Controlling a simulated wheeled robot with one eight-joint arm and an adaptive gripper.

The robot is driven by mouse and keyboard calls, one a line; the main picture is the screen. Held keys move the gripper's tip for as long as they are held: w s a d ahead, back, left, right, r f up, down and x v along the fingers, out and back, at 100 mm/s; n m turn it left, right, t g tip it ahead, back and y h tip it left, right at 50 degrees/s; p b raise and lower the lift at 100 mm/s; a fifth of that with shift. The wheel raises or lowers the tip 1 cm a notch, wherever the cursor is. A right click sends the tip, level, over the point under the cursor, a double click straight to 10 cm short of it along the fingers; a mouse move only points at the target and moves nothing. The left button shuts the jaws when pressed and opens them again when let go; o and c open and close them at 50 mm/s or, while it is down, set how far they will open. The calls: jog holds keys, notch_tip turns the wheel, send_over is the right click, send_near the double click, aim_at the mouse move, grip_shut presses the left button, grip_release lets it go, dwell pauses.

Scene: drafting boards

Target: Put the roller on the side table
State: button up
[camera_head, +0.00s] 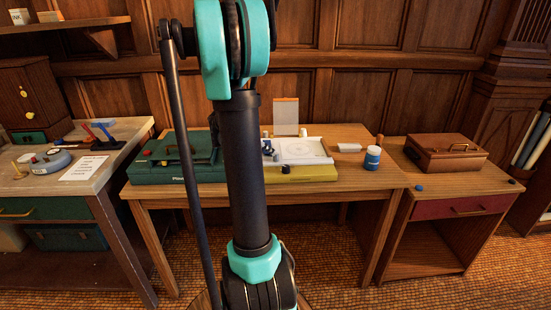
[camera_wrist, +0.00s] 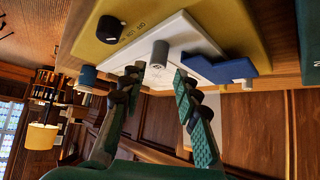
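A short pale-grey cylinder (camera_wrist: 159,52), which may be the roller, is on the white panel of the yellow board (camera_wrist: 215,25) in the wrist view. My gripper (camera_wrist: 160,73) is open, its two dark green ribbed fingers apart. The cylinder appears between and just beyond the fingertips; contact cannot be told. In the head view my arm hides the gripper and part of the yellow board (camera_head: 308,178). The side table (camera_head: 452,193), with a red drawer, stands at the right.
The side table holds a brown wooden box (camera_head: 446,150) and a small dark-blue knob-like thing (camera_head: 419,188); its front middle is bare. A blue jar (camera_head: 372,158) is right of the yellow board. A blue block (camera_wrist: 225,68) lies beside the cylinder. A green case (camera_head: 165,165) is left.

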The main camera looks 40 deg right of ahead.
aim_at(276, 157)
jog(key=shift+x, duration=2.95)
jog(key=shift+s+r, duration=0.1)
jog(key=shift+s, duration=0.05)
jog(key=shift+c, duration=0.3)
grip_shut()
